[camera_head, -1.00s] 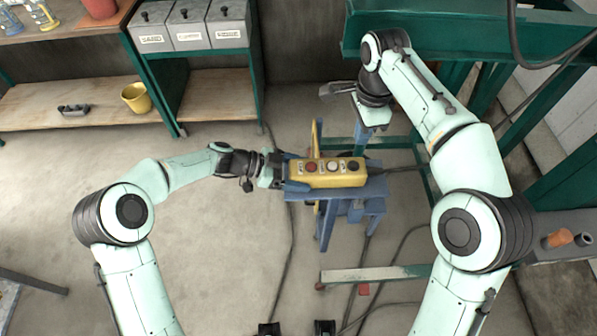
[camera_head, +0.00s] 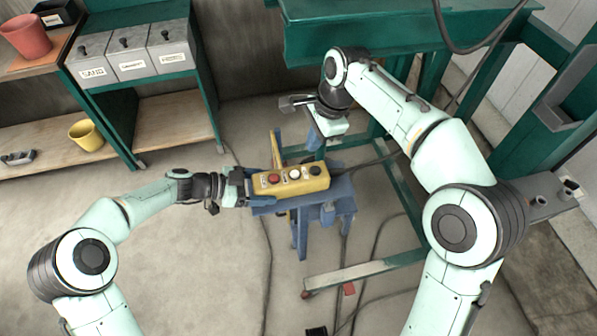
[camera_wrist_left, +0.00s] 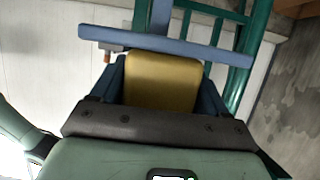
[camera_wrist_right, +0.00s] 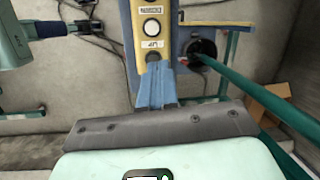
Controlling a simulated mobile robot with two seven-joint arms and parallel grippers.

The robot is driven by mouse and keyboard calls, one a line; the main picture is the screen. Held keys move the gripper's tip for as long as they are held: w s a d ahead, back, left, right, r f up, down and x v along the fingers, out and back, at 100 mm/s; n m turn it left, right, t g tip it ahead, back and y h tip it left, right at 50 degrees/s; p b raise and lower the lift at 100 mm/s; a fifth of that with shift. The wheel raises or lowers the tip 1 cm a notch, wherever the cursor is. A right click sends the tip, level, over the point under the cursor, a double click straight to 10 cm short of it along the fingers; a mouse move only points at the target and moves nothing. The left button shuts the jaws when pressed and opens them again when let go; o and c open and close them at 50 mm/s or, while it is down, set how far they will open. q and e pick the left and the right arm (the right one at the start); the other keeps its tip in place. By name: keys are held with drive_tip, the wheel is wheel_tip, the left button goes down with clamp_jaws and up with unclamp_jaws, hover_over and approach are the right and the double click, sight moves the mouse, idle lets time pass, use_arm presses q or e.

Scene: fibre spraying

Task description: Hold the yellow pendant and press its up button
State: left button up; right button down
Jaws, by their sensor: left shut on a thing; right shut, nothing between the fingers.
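The yellow pendant (camera_head: 284,183) lies lengthwise above a blue stand, with red (camera_head: 274,179), white (camera_head: 294,174) and black (camera_head: 315,170) buttons on top. My left gripper (camera_head: 249,187) is shut on its left end; in the left wrist view the pendant (camera_wrist_left: 163,82) sits between the two fingers. My right gripper (camera_wrist_right: 156,78) is shut and empty, pointing down over the pendant's right end. In the right wrist view its fingertips are close to the dark button (camera_wrist_right: 153,57) beside the UP label; I cannot tell whether they touch. The white button (camera_wrist_right: 152,26) shows further along.
The blue stand (camera_head: 328,212) is under the pendant. A green frame (camera_head: 400,35) stands behind my right arm. Cables and a low metal bar (camera_head: 350,273) lie on the floor. Shelves with labelled bins (camera_head: 130,62) and a yellow bucket (camera_head: 86,135) are at the left.

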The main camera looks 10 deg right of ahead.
sight(318, 171)
drive_tip(key=shift+s+d+r+m+t+y, duration=0.15)
drive_tip(key=shift+d+r+m+t+y, duration=0.15)
drive_tip(key=shift+m+t+y, duration=0.45)
drive_tip(key=shift+s+d+r+m+t+y, duration=0.25)
drive_tip(key=shift+t+y, duration=0.25)
drive_tip(key=shift+t, duration=0.7)
drive_tip(key=shift+s+d+r+m+t+y, duration=0.15)
drive_tip(key=shift+r+m+t+y, duration=0.25)
drive_tip(key=shift+t+y, duration=0.4)
drive_tip(key=shift+w+f, duration=0.1)
drive_tip(key=shift+w, duration=0.05)
drive_tip(key=shift+f, duration=4.4)
drive_tip(key=shift+f, duration=0.15)
drive_tip(key=shift+f, duration=0.25)
